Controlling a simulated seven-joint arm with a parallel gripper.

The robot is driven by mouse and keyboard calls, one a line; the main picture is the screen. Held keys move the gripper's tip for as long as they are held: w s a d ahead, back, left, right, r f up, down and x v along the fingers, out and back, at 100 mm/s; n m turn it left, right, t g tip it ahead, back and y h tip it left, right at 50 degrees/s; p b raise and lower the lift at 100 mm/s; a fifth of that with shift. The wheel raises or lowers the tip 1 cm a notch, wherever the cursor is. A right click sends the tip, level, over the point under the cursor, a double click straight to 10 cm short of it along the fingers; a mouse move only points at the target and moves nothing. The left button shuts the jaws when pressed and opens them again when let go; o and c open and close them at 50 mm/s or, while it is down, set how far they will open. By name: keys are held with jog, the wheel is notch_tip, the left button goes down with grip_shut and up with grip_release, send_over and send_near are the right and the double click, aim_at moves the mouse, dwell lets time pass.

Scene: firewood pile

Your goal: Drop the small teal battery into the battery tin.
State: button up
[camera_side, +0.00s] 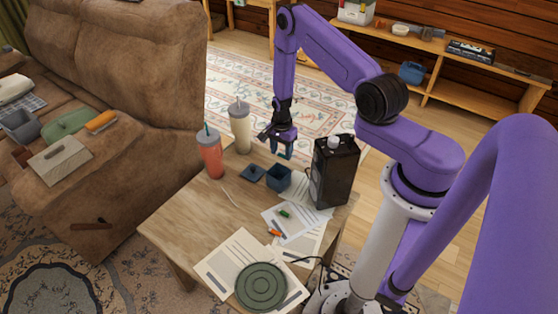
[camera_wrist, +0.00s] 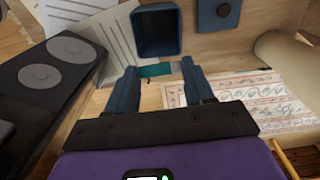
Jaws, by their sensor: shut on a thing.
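The small teal battery (camera_wrist: 156,70) lies crosswise between my fingertips in the wrist view. My gripper (camera_wrist: 154,72) is shut on it. The battery tin, an open dark-blue square box (camera_wrist: 157,50), shows just beyond the fingertips. In the side view the tin (camera_side: 278,180) stands on the wooden table, and my gripper (camera_side: 281,152) points down above and behind it. The battery is too small to make out clearly there. The tin looks empty in the wrist view, though its inside is dark.
A blue lid (camera_side: 252,173) lies left of the tin. A tall black box (camera_side: 335,172) stands close on the right. A red tumbler (camera_side: 210,157) and a cream tumbler (camera_side: 240,130) stand left. A green battery (camera_side: 285,213) and an orange one (camera_side: 274,233) lie on papers in front.

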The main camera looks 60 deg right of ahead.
aim_at(281, 154)
jog(key=shift+f, duration=2.85)
jog(key=o, duration=1.1)
jog(key=shift+r, duration=0.1)
notch_tip(281, 154, up, 17)
jog(key=shift+r, duration=0.1)
